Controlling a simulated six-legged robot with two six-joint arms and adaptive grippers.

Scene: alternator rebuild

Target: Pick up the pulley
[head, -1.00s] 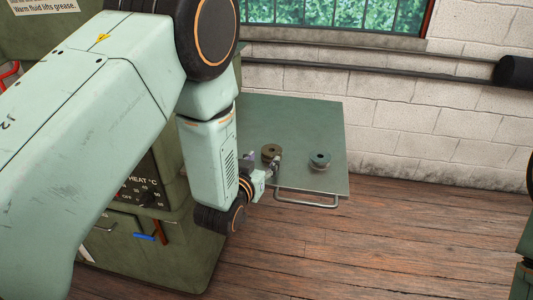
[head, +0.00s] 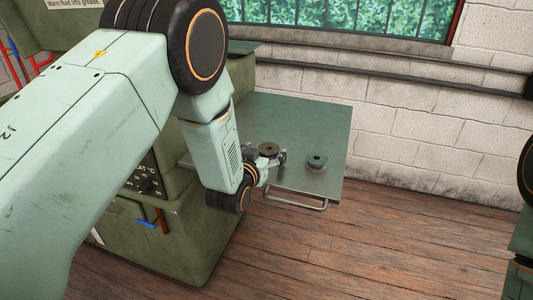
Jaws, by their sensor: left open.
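A brown, round, grooved part with a centre hole, which looks like the pulley (head: 269,148), sits on the grey-green shelf (head: 305,115). My left gripper (head: 267,157) is open at this part, with one finger to its left and one to its right. The fingers hide its lower side, and I cannot tell if they touch it. A second round part (head: 317,161), grey-teal with a dark centre hole, stands to the right, apart from the gripper. My right gripper is out of view.
The shelf has a metal rail handle (head: 296,201) on its front edge and free room behind the round parts. A green washer cabinet (head: 180,240) stands left of it. A white block wall (head: 420,135) is behind.

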